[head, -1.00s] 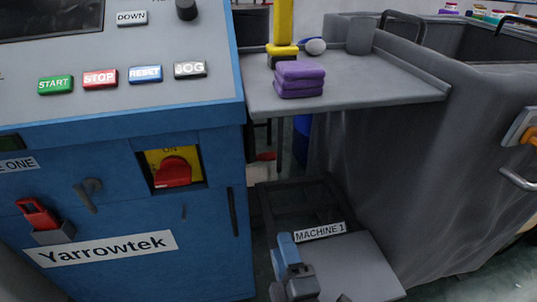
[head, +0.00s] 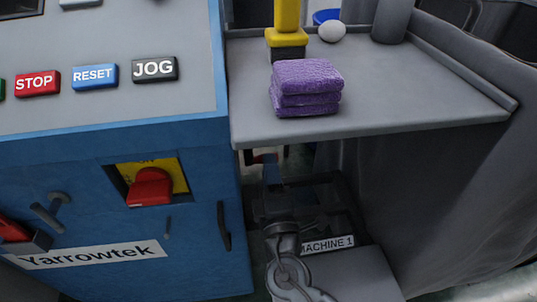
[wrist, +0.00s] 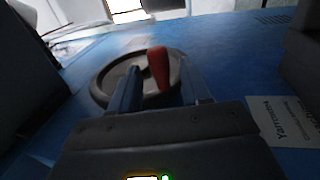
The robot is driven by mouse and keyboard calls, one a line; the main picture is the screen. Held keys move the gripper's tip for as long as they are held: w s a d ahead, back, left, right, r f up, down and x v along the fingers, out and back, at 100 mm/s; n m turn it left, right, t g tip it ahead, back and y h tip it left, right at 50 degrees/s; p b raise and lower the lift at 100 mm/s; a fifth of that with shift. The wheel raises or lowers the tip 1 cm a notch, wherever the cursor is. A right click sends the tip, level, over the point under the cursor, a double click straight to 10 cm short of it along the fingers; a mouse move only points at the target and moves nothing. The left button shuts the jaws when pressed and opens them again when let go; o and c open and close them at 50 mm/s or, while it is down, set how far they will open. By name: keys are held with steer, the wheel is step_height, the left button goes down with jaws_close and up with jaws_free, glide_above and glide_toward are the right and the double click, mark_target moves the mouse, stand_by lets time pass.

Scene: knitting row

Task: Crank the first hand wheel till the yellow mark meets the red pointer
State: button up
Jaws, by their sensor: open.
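In the wrist view a round dark grey hand wheel (wrist: 104,73) is set on a blue surface. A red upright knob (wrist: 159,67) stands on its right side. My gripper (wrist: 162,82) is open, with one finger on each side of the knob in the picture. I cannot tell whether the fingers touch it. The fingers and gripper body hide the near part of the wheel. I see no yellow mark or red pointer on it. The wheel does not show in the head view.
A blue Yarrowtek cabinet (head: 90,277) with a red switch (head: 150,187) stands at left. A grey shelf (head: 420,110) with folded purple cloths (head: 306,87) juts out right of it. My arm is below, near the MACHINE 1 label (head: 328,245). A white label (wrist: 278,120) lies right of the wheel.

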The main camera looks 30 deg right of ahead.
steer(key=shift+x, duration=1.85)
steer(key=shift+c, duration=0.5)
jaws_close()
